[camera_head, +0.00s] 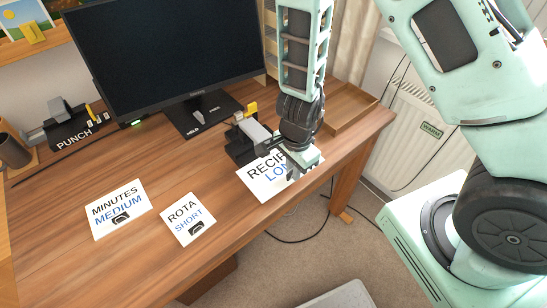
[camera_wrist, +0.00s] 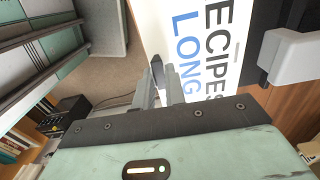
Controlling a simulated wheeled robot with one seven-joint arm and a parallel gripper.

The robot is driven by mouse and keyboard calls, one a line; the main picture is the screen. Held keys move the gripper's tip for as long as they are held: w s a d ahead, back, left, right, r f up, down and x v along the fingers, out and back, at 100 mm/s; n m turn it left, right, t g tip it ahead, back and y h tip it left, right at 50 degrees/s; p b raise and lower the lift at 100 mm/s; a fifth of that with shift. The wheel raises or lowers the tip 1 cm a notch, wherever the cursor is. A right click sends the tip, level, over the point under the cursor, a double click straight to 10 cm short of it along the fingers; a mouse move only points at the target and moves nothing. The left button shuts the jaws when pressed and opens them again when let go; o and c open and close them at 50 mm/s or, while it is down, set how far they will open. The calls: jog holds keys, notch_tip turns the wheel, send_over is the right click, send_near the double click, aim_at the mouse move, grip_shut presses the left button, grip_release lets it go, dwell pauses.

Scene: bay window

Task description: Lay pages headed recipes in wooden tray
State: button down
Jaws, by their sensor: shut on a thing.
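White pages headed RECIPES, with LONG in blue (camera_head: 262,186), lie at the right front of the desk, their right part over the front edge. My gripper (camera_head: 301,166) is shut on their right side and hides part of the heading. In the wrist view, the fingers (camera_wrist: 163,86) close on the edge of the pages (camera_wrist: 205,45). A grey and black desk device with a lever (camera_head: 246,136) stands right behind the pages; I cannot tell whether they reach into it. The wooden tray (camera_head: 366,117) is at the desk's back right corner, partly hidden by my arm.
Pages headed MINUTES (camera_head: 119,208) and ROTA (camera_head: 188,219) lie left on the desk. A monitor (camera_head: 165,55) stands behind, with a device marked PUNCH (camera_head: 75,133) at back left. A radiator (camera_head: 410,125) is beyond the right edge.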

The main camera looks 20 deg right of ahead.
jog(key=shift+r+p, duration=2.25)
jog(key=shift+r, duration=0.2)
jog(key=shift+f, duration=0.1)
